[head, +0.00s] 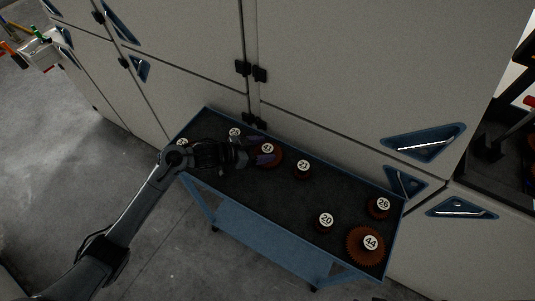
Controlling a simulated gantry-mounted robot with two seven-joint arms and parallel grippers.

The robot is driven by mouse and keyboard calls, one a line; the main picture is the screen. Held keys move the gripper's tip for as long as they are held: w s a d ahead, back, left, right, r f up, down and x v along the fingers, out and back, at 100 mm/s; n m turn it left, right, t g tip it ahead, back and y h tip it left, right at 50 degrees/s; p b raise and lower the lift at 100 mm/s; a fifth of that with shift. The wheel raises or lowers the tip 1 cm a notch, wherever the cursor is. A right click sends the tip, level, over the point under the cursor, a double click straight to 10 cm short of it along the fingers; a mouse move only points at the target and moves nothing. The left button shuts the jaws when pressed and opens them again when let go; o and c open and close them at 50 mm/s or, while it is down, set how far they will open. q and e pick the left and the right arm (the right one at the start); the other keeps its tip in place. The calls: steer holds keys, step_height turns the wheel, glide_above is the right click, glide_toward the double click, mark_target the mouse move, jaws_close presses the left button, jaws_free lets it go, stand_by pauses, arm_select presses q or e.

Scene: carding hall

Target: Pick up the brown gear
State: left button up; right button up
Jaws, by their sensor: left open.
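My left gripper (256,157) reaches in from the left over a blue cart and is open, its fingers beside a brown toothed gear (276,160) with a round white label on top. The gripper hides part of this gear, and I cannot tell whether the fingers touch it. A larger brown gear (356,252) labelled 44 lies at the cart's near right corner. My right gripper does not show.
The cart's dark top (335,190) also bears smaller dark labelled pieces: 21 (302,174), 20 (325,228) and 26 (379,212). Two more labels show near my gripper. Grey cabinets (330,70) stand right behind the cart. The cart's middle right is partly clear.

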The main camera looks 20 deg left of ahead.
arm_select(q)
steer(key=shift+x, duration=1.25)
steer(key=shift+c, duration=0.2)
steer(key=shift+r, duration=0.1)
steer(key=c, duration=1.2)
